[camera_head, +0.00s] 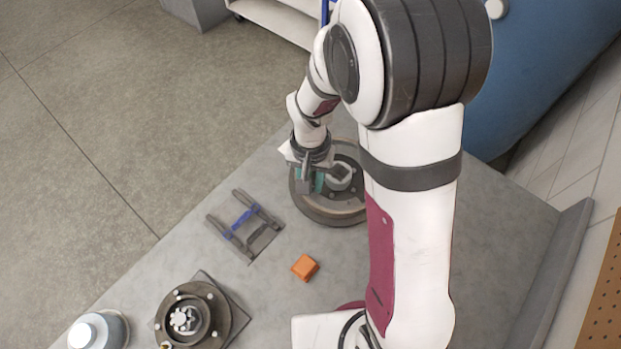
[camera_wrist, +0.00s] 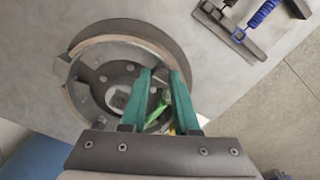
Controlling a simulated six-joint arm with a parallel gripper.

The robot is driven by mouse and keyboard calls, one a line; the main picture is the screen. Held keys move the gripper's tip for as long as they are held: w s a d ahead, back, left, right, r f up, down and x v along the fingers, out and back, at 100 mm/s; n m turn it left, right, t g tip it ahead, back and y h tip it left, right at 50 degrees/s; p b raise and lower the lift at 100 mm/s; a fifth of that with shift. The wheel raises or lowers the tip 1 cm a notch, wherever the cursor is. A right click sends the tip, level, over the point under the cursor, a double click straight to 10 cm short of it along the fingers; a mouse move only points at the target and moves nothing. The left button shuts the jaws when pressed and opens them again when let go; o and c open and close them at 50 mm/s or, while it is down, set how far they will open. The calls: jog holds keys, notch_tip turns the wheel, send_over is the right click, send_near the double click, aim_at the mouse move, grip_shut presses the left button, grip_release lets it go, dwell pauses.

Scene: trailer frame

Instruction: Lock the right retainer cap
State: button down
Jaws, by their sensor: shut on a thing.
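The right hub drum (camera_head: 322,210), a dark round disc with a rim, lies on the grey table, partly hidden behind my arm. It also shows in the wrist view (camera_wrist: 175,45). A grey cap-like piece (camera_head: 341,177) sits at its centre. My gripper (camera_head: 318,181) is at the left side of that centre. In the wrist view, the teal fingers of my gripper (camera_wrist: 163,80) reach over the drum. A small bright green piece (camera_wrist: 162,104) shows between them, and they are shut on it. Its outline and its fit with the grey piece are partly hidden.
A second hub (camera_head: 195,315) with a silver toothed centre lies at front left, beside a white-topped cylinder (camera_head: 97,330). A dark bracket with blue springs (camera_head: 243,222) and an orange block (camera_head: 305,267) lie between the hubs. Bare table surrounds them.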

jog(key=shift+w, duration=0.1)
jog(key=c, duration=0.6)
grip_release()
jog(key=shift+c, duration=0.2)
notch_tip(320, 180, up, 16)
jog(key=shift+f, duration=0.1)
jog(key=s+d+m+y, duration=0.1)
jog(key=s+d+m, duration=0.1)
jog(key=s, duration=1.7)
jog(key=shift+d+f+y, duration=0.3)
jog(key=shift+d+y, duration=0.1)
jog(key=shift+d, duration=0.3)
